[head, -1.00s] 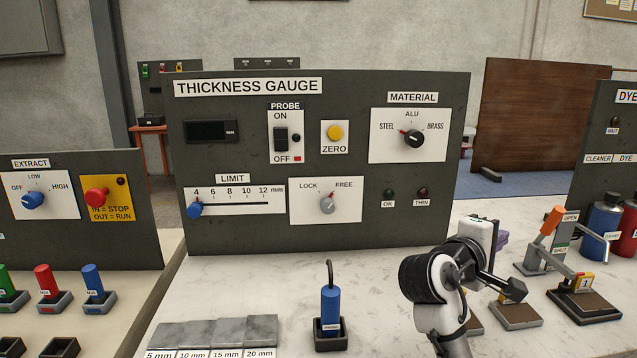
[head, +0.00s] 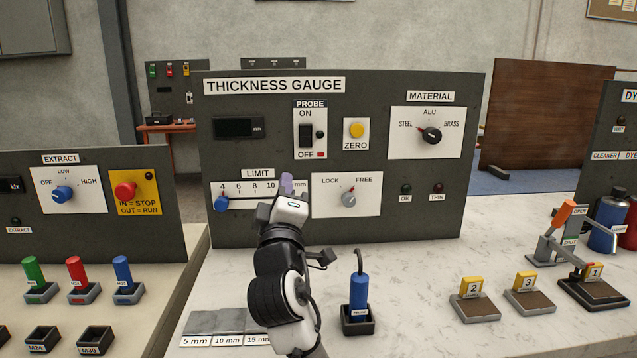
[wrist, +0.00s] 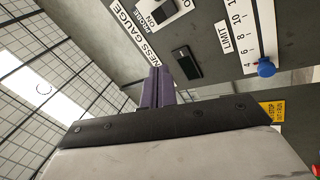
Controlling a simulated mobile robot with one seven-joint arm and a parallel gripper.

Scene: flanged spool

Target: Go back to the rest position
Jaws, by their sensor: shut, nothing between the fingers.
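My gripper (head: 287,184) is raised in front of the thickness gauge panel (head: 420,215), near the right end of the limit scale, and covers part of it. Its purple fingers (wrist: 155,88) are together with nothing between them in the wrist view. The blue limit slider (head: 221,203) stands at the left end, near 4; it also shows in the wrist view (wrist: 266,67). The grey lock knob (head: 348,199) and the material knob (head: 431,135) are on the same panel. I cannot tell how far the fingertips are from the panel.
A blue probe (head: 359,292) stands in its black holder right of my arm. Steel thickness plates (head: 200,323) lie at the front left, partly hidden by my arm. Yellow numbered blocks (head: 471,286) and a toggle clamp (head: 560,235) stand at the right. The counter between is clear.

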